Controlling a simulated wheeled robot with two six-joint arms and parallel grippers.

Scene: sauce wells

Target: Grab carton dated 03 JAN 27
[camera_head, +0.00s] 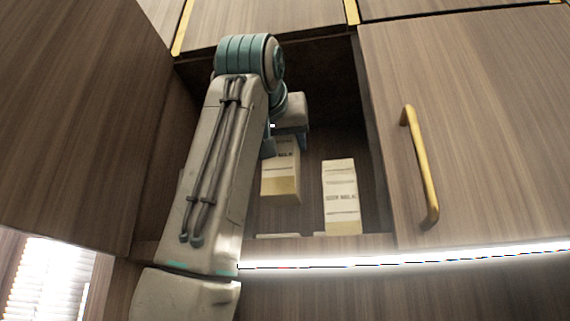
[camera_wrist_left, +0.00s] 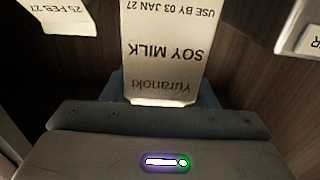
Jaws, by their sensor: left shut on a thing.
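My left gripper (camera_head: 283,143) reaches into the open cabinet and is shut on a pale carton (camera_head: 282,184). In the left wrist view this carton (camera_wrist_left: 163,50) reads, upside down, "Yuranoki", "SOY MILK" and "USE BY 03 JAN 27". The gripper (camera_wrist_left: 162,97) has its blue fingers at both sides of it. In the head view its base shows higher than the base of the carton beside it; I cannot tell whether it is clear of the shelf. My right gripper is not in view.
Another soy milk carton (camera_head: 341,195) stands to the right. The wrist view shows a carton dated 25 FEB 27 (camera_wrist_left: 62,14) and a pale thing at the right (camera_wrist_left: 302,30). The cabinet's side walls and a closed door with a gold handle (camera_head: 421,170) flank the opening.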

